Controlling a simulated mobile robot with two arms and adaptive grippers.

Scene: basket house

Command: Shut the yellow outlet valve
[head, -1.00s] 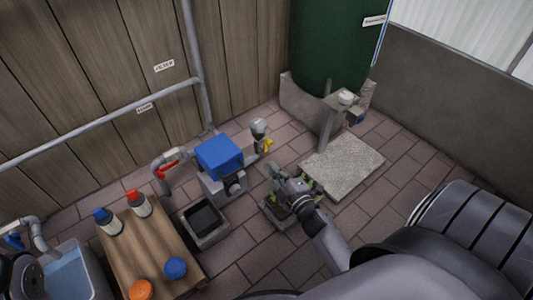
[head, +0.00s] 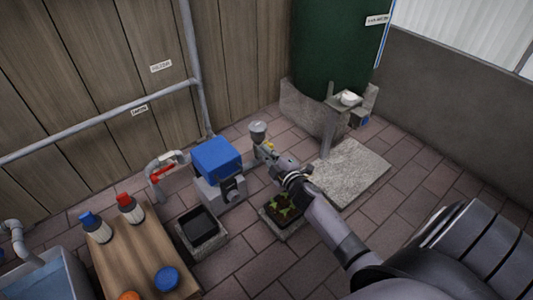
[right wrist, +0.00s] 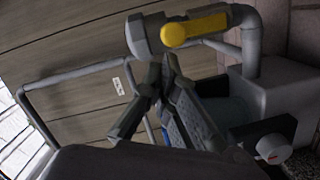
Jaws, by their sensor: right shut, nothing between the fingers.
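The yellow outlet valve (head: 270,146) is mostly hidden behind my right gripper in the head view, on the grey outlet pipe beside the blue-topped pump unit (head: 217,158). In the right wrist view its yellow handle (right wrist: 195,28) lies along the grey pipe, roughly level in the picture. My right gripper (head: 262,153) is shut and empty at the valve. In the right wrist view the fingertips (right wrist: 164,70) are just below and left of the handle; I cannot tell if they touch it. My left gripper is not in view.
A red-handled valve (head: 163,174) is on the pump's left pipe. A planter (head: 284,226) stands under my right forearm. A stone slab (head: 350,175) and green tank (head: 332,50) are to the right. A wooden table (head: 140,250) with bottles is at the left.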

